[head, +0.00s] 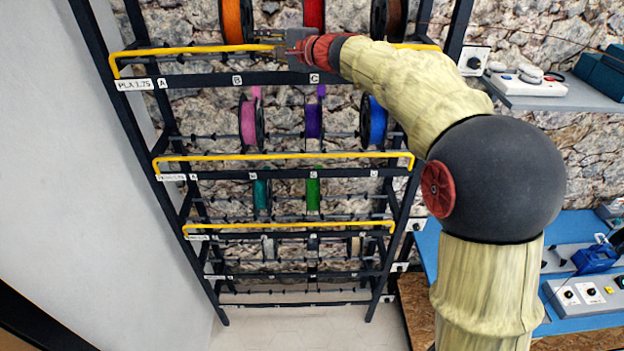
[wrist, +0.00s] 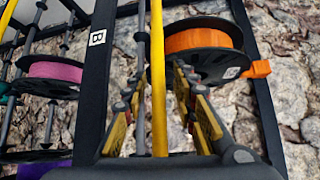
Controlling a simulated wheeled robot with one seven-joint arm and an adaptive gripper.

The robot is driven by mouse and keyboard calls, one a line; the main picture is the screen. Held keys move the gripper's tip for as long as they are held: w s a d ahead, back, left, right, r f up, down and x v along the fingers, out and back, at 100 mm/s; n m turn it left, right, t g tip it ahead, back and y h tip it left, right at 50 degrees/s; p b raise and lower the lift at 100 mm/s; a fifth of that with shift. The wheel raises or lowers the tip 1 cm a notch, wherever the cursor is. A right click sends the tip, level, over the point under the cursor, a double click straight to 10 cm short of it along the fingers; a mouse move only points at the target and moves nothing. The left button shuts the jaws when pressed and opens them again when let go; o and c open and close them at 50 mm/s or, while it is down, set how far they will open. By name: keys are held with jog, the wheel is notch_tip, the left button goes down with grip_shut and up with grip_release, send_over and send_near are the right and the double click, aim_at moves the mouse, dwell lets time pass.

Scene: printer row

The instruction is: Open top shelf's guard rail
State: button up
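The top shelf's guard rail (head: 190,50) is a yellow bar with bent ends across the front of the top shelf, above the label strip marked A, B and C. In the wrist view the yellow rail (wrist: 158,60) runs upright through the middle of the picture. My gripper (head: 280,46) is at the rail, between labels B and C. In the wrist view its two fingers (wrist: 162,100) with yellow pads are spread, one on each side of the rail, with gaps visible. Part of the rail is hidden behind my gripper and arm in the head view.
Orange (head: 236,20), red (head: 313,14) and brown (head: 390,18) spools sit on the top shelf behind the rail. Lower shelves have their own yellow rails (head: 285,156). A wall is at left. A grey side shelf (head: 545,100) and blue bench (head: 575,228) are at right.

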jog(key=f+b+v, duration=0.1)
jog(key=b+v, duration=0.2)
jog(key=v, duration=0.4)
jog(key=s+d+f+n+g+h+b, duration=0.2)
jog(key=s+f+b, duration=0.4)
jog(key=s+f, duration=0.5)
jog(key=s+d+f+n+g+h+b, duration=0.2)
jog(key=s+f+b, duration=0.4)
jog(key=s+f, duration=0.6)
jog(key=shift+s+d+n, duration=0.3)
jog(key=shift+d+n, duration=0.6)
jog(key=shift+n, duration=0.2)
jog(key=shift+f, duration=0.1)
